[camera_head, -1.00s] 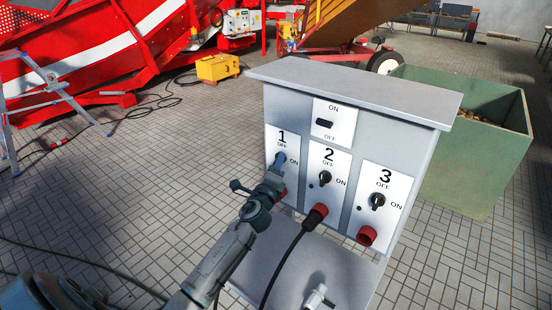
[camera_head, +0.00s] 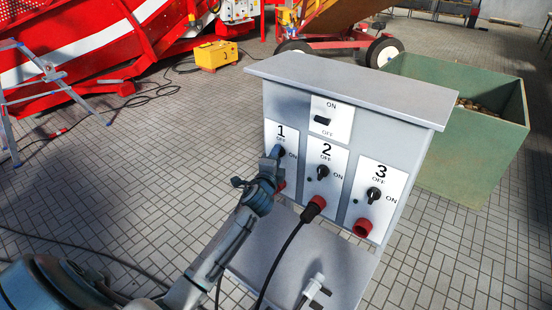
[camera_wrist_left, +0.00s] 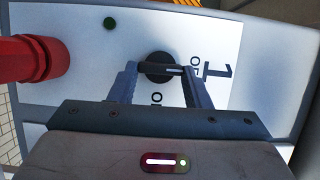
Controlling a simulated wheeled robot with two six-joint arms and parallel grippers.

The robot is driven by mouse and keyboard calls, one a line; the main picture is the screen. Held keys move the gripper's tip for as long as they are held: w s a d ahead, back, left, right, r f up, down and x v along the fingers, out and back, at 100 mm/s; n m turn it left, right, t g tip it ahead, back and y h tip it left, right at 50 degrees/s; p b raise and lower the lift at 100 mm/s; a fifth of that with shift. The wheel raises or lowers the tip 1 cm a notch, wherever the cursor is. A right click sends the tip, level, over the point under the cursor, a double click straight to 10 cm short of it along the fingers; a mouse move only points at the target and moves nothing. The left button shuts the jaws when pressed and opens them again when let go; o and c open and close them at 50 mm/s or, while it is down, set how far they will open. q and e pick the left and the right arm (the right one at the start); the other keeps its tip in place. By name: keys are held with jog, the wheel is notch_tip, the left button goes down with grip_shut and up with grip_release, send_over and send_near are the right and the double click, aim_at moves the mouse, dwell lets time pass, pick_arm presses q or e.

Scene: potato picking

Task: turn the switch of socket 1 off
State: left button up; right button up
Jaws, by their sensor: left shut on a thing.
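The grey control box (camera_head: 350,91) carries white panels numbered 1, 2 and 3. The black switch of socket 1 (camera_head: 279,151) is partly hidden by my left gripper (camera_head: 272,163) in the head view. In the left wrist view the fingers (camera_wrist_left: 163,82) are shut on the round black switch (camera_wrist_left: 158,58), one on each side. Its bar, with a pale mark, lies toward the OFF lettering and the 1 (camera_wrist_left: 218,72). The red socket 1 (camera_wrist_left: 35,58) is beside it, with a small green lamp (camera_wrist_left: 109,23). My right gripper is not in view.
Switches 2 (camera_head: 323,172) and 3 (camera_head: 374,194) are to the right. A black cable plug (camera_head: 313,208) is in socket 2; socket 3 (camera_head: 362,227) is empty. A shelf (camera_head: 262,256) juts out below. A green crate (camera_head: 470,150) stands behind right.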

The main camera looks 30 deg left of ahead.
pick_arm(q)
jog(key=o, duration=1)
jog(key=b+v, duration=0.4)
jog(key=v, duration=0.6)
jog(key=shift+s+d, duration=0.1)
jog(key=shift+s, duration=0.3)
